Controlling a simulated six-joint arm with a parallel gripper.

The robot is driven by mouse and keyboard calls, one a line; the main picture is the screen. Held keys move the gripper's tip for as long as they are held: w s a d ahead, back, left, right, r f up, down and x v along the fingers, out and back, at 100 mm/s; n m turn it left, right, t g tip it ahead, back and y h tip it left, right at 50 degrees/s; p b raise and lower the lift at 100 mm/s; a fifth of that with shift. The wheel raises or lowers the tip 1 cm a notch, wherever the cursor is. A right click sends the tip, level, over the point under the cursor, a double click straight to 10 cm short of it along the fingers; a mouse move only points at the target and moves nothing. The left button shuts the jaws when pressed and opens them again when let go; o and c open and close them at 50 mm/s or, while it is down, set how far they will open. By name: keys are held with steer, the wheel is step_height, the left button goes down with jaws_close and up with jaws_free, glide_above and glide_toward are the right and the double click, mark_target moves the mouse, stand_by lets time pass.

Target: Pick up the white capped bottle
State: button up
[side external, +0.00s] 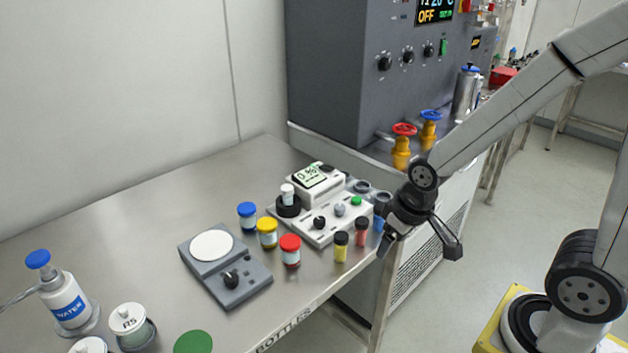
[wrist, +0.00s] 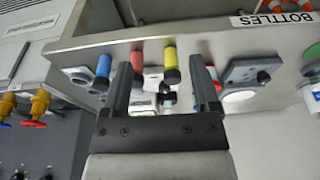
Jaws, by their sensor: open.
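The small white capped bottle (side external: 288,194) stands upright on a round black plate (side external: 288,208) at the left end of a white instrument (side external: 322,224) with a green display. My gripper (side external: 422,245) is open and empty, at the right edge of the steel table, apart from the bottle and to its right. In the wrist view my gripper (wrist: 166,62) shows its two fingers spread. The white instrument (wrist: 145,104) shows partly between them, and I cannot make out the white capped bottle there.
Black-capped yellow (side external: 341,248), red (side external: 361,232) and blue (side external: 379,222) vials stand close to my gripper along the table edge. Blue-lidded (side external: 247,215), yellow-lidded (side external: 267,232) and red-lidded (side external: 290,250) jars stand left of them. A grey stirrer (side external: 225,268) and a water bottle (side external: 62,295) are further left.

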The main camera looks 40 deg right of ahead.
steer(key=c, duration=0.3)
steer(key=shift+r, duration=0.15)
